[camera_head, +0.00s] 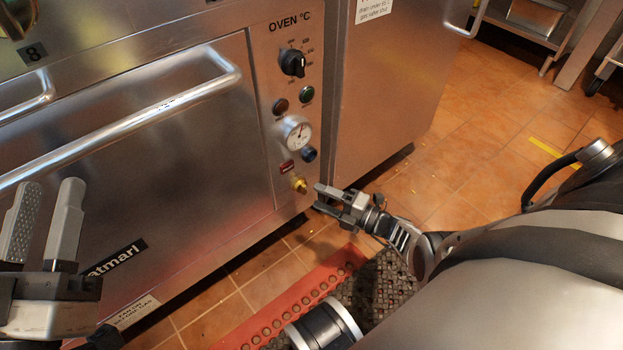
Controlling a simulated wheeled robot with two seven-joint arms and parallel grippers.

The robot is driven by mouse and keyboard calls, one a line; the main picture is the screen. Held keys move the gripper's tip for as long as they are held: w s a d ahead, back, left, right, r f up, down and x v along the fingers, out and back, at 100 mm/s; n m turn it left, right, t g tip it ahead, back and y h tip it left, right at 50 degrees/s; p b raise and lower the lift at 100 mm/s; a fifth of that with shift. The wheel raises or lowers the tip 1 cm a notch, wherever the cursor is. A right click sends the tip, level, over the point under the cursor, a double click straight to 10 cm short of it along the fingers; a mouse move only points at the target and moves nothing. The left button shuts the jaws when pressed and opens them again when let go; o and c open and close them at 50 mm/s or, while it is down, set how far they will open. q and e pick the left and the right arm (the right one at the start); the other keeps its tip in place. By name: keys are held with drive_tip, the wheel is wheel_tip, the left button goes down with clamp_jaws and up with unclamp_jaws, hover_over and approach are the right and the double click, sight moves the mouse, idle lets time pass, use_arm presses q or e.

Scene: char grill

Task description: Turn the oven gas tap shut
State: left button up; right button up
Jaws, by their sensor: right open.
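The oven front panel (262,70) carries a vertical column of controls under the label "OVEN °C". A small brass-yellow tap (300,186) sits at the bottom of this column; its exact turn is too small to tell. My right gripper (318,198) is open and empty, just right of and slightly below the tap, with its fingers pointing left toward it. I cannot tell whether a fingertip touches it. My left gripper (48,205) is at the left edge in front of the oven door (170,160), its two fingers pointing up and apart, with nothing between them.
Above the tap are a black temperature knob (292,63), a round gauge (297,133), a dark button (309,154) and a red label (287,167). A long door handle (130,125) sticks out. A red-edged mat (290,312) lies on the tiled floor, which is open at right.

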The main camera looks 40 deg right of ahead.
use_arm(q)
drive_tip(key=shift+s+d+f+n+g+y+p, duration=0.1)
drive_tip(key=shift+s+f+n+g+y+p, duration=0.1)
drive_tip(key=shift+f+n+g+y+p, duration=0.7)
use_arm(e)
drive_tip(key=v, duration=1.1)
drive_tip(key=shift+s+b, duration=0.25)
drive_tip(key=shift+b, duration=0.15)
use_arm(q)
drive_tip(key=shift+f, duration=0.35)
use_arm(e)
drive_tip(key=shift+d, duration=0.1)
